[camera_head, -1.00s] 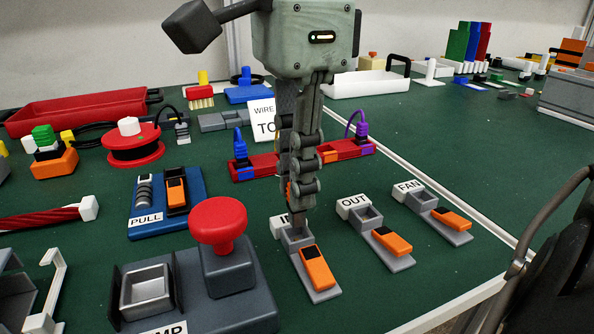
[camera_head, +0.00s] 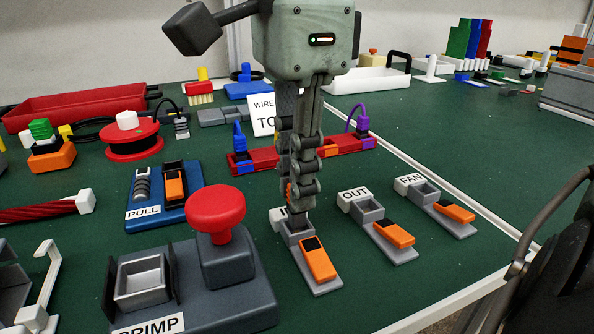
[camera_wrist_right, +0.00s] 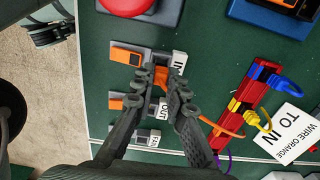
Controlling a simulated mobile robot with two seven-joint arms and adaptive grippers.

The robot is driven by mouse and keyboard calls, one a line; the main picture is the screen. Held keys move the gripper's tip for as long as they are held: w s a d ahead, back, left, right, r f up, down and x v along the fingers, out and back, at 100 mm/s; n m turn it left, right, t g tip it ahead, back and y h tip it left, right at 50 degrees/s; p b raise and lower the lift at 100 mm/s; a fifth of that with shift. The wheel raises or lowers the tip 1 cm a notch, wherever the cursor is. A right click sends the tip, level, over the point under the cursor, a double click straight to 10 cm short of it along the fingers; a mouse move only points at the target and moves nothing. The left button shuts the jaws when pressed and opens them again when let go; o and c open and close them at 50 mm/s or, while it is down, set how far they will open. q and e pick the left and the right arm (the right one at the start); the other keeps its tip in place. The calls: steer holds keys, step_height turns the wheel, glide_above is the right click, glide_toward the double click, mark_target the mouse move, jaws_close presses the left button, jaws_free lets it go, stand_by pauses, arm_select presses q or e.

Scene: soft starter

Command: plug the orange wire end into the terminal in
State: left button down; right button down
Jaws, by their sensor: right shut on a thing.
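My right gripper (camera_head: 298,208) points down over the IN terminal (camera_head: 297,233). It is shut on the orange wire end (camera_wrist_right: 160,78), which the fingers mostly hide in the head view. In the right wrist view the fingertips (camera_wrist_right: 161,76) are right at the socket of the IN terminal, beside its IN label (camera_wrist_right: 179,64). I cannot tell whether the end is inside the socket. The terminal's orange lever (camera_head: 318,258) lies at its near end. Dark linkage, apparently my left gripper (camera_wrist_right: 47,27), shows at the wrist view's upper left; its jaws are unclear.
The OUT terminal (camera_head: 369,213) and FAN terminal (camera_head: 427,193) stand to the right. The crimp tool with a red knob (camera_head: 216,207) stands close on the left. A red wire rack (camera_head: 345,147) and a card reading "WIRE ORANGE TO IN" (camera_wrist_right: 288,131) are behind.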

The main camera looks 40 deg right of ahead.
steer(key=shift+f+b, duration=0.5)
steer(key=shift+f, duration=0.2)
steer(key=c, duration=1.5)
jaws_free()
steer(key=shift+o, duration=0.2)
step_height(320, 180, up, 12)
